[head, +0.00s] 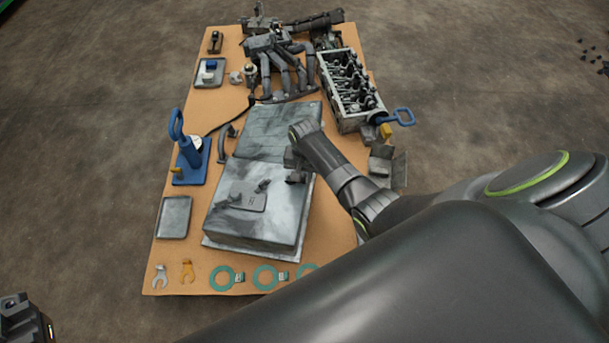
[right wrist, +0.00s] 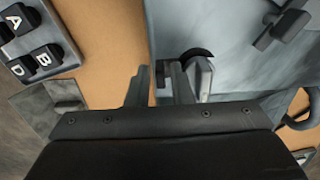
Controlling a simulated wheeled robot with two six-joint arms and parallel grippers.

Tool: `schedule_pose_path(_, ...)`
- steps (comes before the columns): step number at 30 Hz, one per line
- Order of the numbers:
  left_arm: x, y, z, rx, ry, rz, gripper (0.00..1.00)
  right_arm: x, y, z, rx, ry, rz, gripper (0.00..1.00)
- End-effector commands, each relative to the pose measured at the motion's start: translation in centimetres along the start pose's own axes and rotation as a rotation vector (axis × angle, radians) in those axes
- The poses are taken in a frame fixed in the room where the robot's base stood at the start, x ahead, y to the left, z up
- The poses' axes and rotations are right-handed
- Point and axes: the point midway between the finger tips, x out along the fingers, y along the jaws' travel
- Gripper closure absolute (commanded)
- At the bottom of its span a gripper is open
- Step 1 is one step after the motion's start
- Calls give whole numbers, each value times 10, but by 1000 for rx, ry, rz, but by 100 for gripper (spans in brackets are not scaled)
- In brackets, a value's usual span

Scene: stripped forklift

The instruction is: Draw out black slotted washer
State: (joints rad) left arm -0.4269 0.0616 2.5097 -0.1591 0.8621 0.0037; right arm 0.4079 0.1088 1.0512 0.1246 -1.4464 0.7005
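A dark round-edged piece, possibly the black slotted washer (right wrist: 197,53), shows in the right wrist view behind a pale metal bracket (right wrist: 203,78) at the side of the grey block. Only its upper arc is visible and its slot is hidden. My right gripper (right wrist: 158,84) has its two fingers apart, just left of that piece. A small dark part shows between the fingers; I cannot tell if they touch it. In the head view my right gripper (head: 296,165) is at the block's right edge. My left gripper (head: 18,312) is partly in view at the lower left, away from the board.
The grey block (head: 250,225) carries a small plate (head: 248,196) and dark pieces. A cylinder block (head: 350,90) stands at the back right, a blue stand (head: 190,160) at left. Green rings (head: 222,278) lie at the front. A lettered keypad (right wrist: 40,53) is near my right gripper.

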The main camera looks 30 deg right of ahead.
Motion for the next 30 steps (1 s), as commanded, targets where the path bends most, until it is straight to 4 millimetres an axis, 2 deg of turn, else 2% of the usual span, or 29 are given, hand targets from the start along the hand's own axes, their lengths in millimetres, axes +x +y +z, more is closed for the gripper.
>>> schedule_pose_path(9,0,0,-2,1,10,1,64,1,0,0,0,0,0,80)
schedule_pose_path(14,0,0,-2,1,10,1,64,1,0,0,0,0,0,100)
schedule_pose_path(17,0,0,-2,1,9,1,64,1,0,0,0,0,0,100)
schedule_pose_path(18,0,0,-2,1,9,1,64,1,0,0,0,0,0,97)
schedule_pose_path(19,0,0,-2,1,9,1,64,1,0,0,0,0,0,100)
schedule_pose_path(30,4,-1,-2,1,8,1,64,0,4,0,0,0,1,100)
